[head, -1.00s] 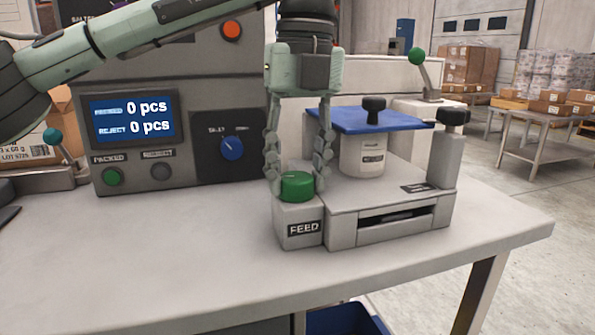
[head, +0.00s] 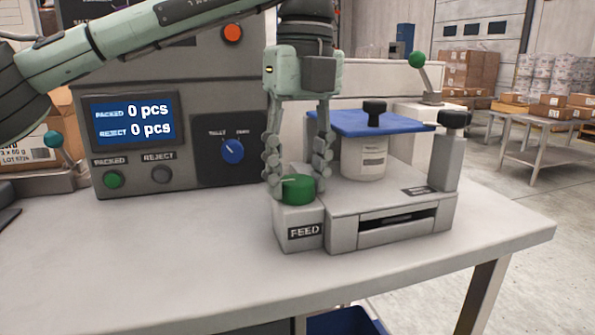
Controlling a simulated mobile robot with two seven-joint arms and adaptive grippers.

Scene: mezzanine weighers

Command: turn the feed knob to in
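The green feed knob (head: 297,189) sits on top of a small grey block with a FEED label (head: 304,231), at the front left corner of the grey feeder. A pale pointer mark on the knob's top points to the left. My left gripper (head: 298,190) comes down from above with one finger on each side of the knob. The fingers look spread, with a small gap by the right finger. The left finger partly hides behind the knob's edge. Any in or out marking on the knob cannot be read. My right gripper is not in view.
Behind the feeder's slot (head: 398,221) stand a white jar (head: 364,158) and a blue plate (head: 362,121) with a black knob. A control panel (head: 140,122) with a screen and a blue selector (head: 232,151) stands left. The front of the bench (head: 160,255) is clear.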

